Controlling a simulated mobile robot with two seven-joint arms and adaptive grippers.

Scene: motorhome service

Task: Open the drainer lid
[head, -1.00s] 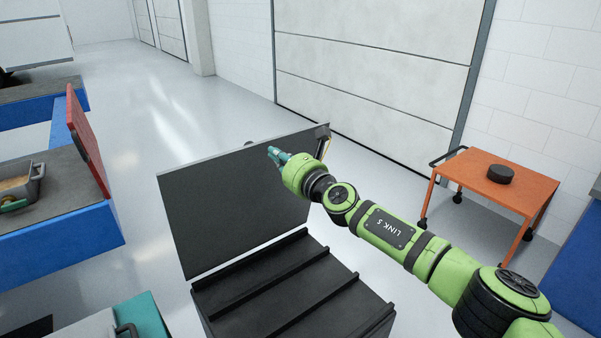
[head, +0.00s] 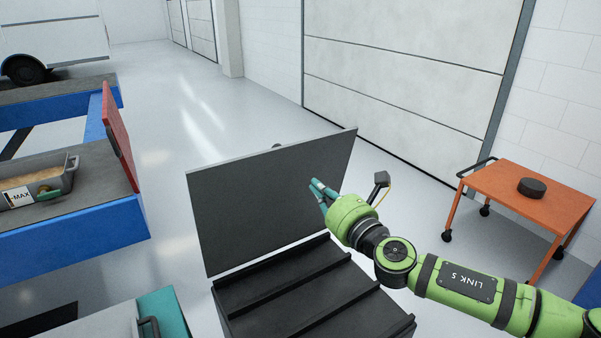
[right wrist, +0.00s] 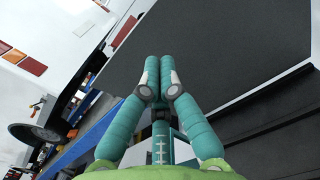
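The drainer (head: 305,300) is a dark box with a ribbed top at the bottom middle of the head view. Its flat dark lid (head: 255,200) stands raised, nearly upright, along the far side of the box. The lid's dark face also fills much of the right wrist view (right wrist: 230,60). My right gripper (head: 316,188) is in front of the lid's right part, above the box. Its teal fingers (right wrist: 159,62) are together with nothing seen between them. Whether the tips touch the lid I cannot tell. My left gripper is out of view.
An orange cart (head: 520,195) with a black disc (head: 532,187) stands at the right. A blue-framed bench (head: 80,235) with a red panel (head: 119,135) and a grey bin (head: 65,180) is at the left. A teal case (head: 165,312) sits at lower left. Floor behind is clear.

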